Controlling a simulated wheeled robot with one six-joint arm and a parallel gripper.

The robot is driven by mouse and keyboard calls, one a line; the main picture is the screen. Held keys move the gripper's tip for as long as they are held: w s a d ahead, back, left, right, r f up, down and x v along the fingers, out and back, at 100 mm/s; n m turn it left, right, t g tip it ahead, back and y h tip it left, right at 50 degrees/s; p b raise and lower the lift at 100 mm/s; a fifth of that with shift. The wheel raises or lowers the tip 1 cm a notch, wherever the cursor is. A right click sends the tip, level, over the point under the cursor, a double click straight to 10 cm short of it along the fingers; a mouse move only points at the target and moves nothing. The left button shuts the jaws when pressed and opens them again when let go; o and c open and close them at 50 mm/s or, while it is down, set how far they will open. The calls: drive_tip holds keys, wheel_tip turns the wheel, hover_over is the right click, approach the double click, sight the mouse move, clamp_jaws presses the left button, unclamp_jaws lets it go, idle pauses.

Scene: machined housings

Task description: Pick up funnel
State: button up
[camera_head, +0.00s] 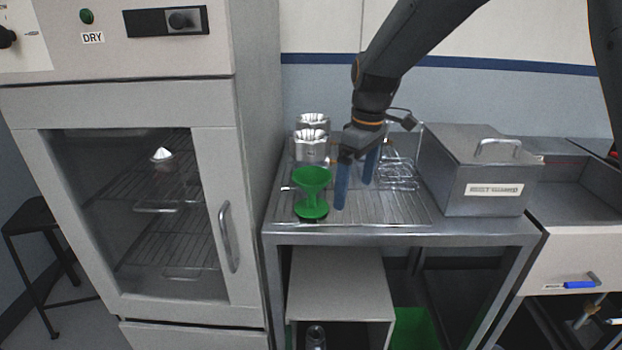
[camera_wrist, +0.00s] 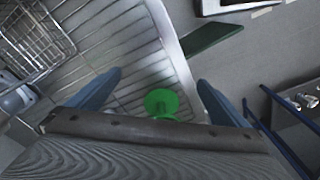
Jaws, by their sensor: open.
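The green funnel (camera_head: 312,182) stands upright at the front left of the ribbed metal drainboard (camera_head: 385,212), wide mouth up, on a round green foot. My gripper (camera_head: 355,190) is just right of the funnel in the head view, pointing down, with its two blue fingers apart and nothing between them. In the wrist view the funnel (camera_wrist: 161,102) shows as a green disc between the two fingers (camera_wrist: 160,95), beyond the gripper body, whose edge hides part of it. I cannot tell the exact gap between the fingers and the funnel.
Machined metal housings (camera_head: 311,145) stand behind the funnel. A wire basket (camera_head: 398,175) lies to the right, beside a lidded metal box (camera_head: 480,180). A drying cabinet (camera_head: 130,200) with a glass door stands at left. The front middle of the drainboard is clear.

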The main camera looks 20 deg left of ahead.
sight(309, 175)
drive_tip(key=a+r+n, duration=0.1)
drive_tip(key=a, duration=0.2)
drive_tip(key=w+a+r+n, duration=0.1)
drive_tip(key=a+n, duration=0.1)
drive_tip(key=a, duration=0.2)
drive_tip(key=a+r+n+p, duration=0.1)
drive_tip(key=a, duration=0.3)
drive_tip(key=shift+w+a, duration=0.1)
drive_tip(key=shift+w, duration=0.2)
drive_tip(key=shift+a+f+n, duration=0.15)
drive_tip(key=shift+f+n, duration=0.1)
drive_tip(key=shift+n, duration=0.05)
drive_tip(key=shift+f+p, duration=0.4)
drive_tip(key=shift+f, duration=0.45)
drive_tip(key=shift+f+p, duration=1.1)
drive_tip(key=shift+f, duration=1.65)
drive_tip(key=c, duration=1.1)
